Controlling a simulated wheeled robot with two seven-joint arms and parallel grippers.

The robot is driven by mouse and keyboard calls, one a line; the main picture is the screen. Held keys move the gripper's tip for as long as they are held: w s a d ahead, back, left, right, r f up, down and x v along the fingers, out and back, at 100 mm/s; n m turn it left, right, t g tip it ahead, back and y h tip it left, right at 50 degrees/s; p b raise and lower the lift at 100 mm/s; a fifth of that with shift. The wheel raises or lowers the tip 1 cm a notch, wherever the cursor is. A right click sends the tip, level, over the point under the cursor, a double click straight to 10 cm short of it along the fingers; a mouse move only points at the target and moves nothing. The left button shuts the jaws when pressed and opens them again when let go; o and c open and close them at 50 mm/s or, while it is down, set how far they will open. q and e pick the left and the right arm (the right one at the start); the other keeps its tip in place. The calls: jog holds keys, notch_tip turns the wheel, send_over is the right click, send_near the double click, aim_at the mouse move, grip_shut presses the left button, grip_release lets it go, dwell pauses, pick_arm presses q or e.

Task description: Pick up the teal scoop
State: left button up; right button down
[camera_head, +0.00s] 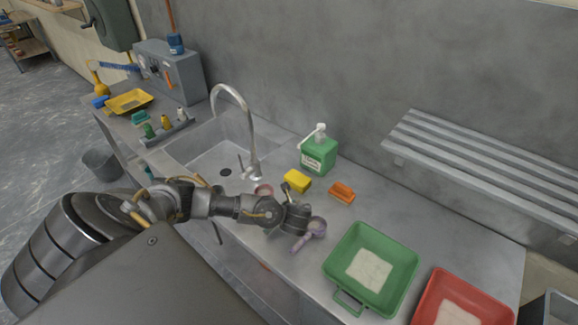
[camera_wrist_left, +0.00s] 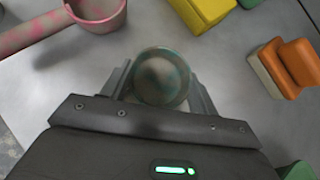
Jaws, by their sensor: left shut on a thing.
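A scoop (camera_head: 318,226) with a round cup and short handle is at my left gripper, on the counter's front part. In the left wrist view the cup (camera_wrist_left: 160,78) is mottled teal and brown and sits between the two fingers. My left gripper (camera_head: 296,222) points down and is shut on this scoop; it also shows in the left wrist view (camera_wrist_left: 160,95). The exact grip point is hidden, and I cannot tell whether the scoop touches the counter. My right gripper is not in view.
A pink scoop (camera_wrist_left: 98,12), a yellow sponge (camera_head: 297,181) and an orange brush (camera_head: 342,192) lie behind the gripper. A green tub (camera_head: 400,262) and a red tub (camera_head: 430,300) stand to the right. A green soap bottle (camera_head: 318,156) and sink tap (camera_head: 250,130) stand behind.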

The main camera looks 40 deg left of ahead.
pick_arm(q)
jog(key=shift+c, duration=0.8)
jog(key=shift+r, duration=0.2)
jog(key=shift+r, duration=0.2)
notch_tip(320, 180, up, 2)
jog(key=shift+d+r, duration=0.1)
jog(key=s+r, duration=0.1)
jog(key=r, duration=0.1)
jog(key=s+r+p, duration=0.1)
jog(key=s+r, duration=0.3)
jog(key=shift+a+r+p, duration=0.15)
jog(key=shift+a+p, duration=0.05)
jog(key=shift+p, duration=0.1)
jog(key=s+r+b, duration=0.1)
jog(key=s+r, duration=0.3)
jog(key=s, duration=0.5)
jog(key=shift+m+t+h, duration=0.3)
jog(key=shift+m+h, duration=0.1)
jog(key=shift+m, duration=0.3)
jog(key=shift+w+a+f+p, duration=0.4)
jog(key=shift+w+f, duration=0.2)
jog(key=shift+w, duration=0.7)
jog(key=shift+w+a+f+p, duration=0.35)
jog(key=shift+w+f, duration=0.25)
jog(key=shift+w, duration=0.75)
jog(key=shift+w+a+f+p, duration=0.4)
jog(key=shift+w+f, duration=0.2)
jog(key=shift+w, duration=0.7)
